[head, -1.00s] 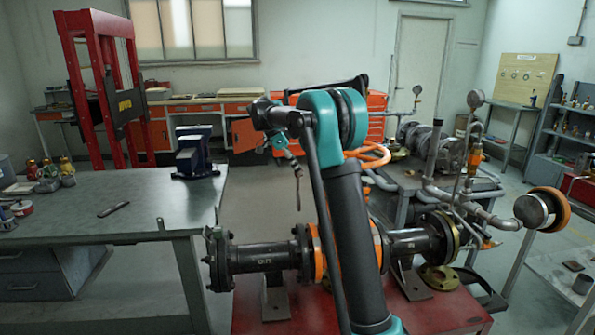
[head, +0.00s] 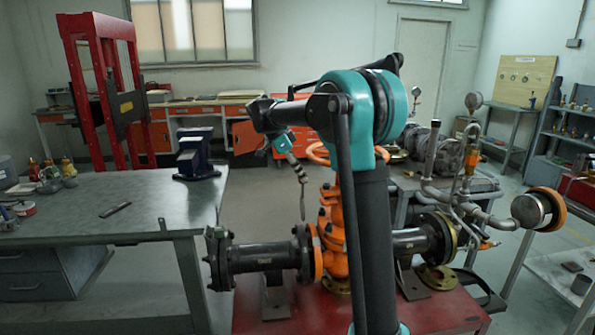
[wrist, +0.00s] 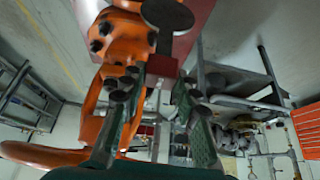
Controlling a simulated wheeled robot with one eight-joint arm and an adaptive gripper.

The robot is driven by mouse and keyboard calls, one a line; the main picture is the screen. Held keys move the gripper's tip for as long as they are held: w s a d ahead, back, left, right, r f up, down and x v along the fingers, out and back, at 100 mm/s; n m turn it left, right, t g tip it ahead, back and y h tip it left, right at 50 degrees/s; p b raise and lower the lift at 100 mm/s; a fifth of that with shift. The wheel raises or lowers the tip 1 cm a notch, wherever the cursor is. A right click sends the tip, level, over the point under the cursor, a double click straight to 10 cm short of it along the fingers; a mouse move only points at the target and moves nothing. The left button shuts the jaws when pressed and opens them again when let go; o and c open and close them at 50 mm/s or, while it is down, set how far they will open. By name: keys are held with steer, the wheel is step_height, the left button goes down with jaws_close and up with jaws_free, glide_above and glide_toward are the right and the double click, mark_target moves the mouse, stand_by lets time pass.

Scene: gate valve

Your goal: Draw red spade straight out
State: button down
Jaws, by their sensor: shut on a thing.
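My gripper (head: 299,172) hangs down left of the orange gate valve (head: 335,235), above the left flange joint (head: 303,250). It is shut on a thin thing (head: 303,203) that shows edge-on and dark below the fingers.
The valve and its black pipe (head: 265,258) stand on a red bench (head: 440,312). The orange handwheel (head: 318,153) is close to my gripper. A grey worktable (head: 110,215) with a vise (head: 195,155) is at left. Gauge piping (head: 470,205) stands at right.

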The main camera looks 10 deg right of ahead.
steer(key=s, duration=0.7)
step_height(320, 180, down, 13)
step_height(320, 180, up, 16)
steer(key=shift+w+d, duration=0.15)
steer(key=shift+d, duration=0.25)
stand_by(1.5)
steer(key=shift+f, duration=0.1)
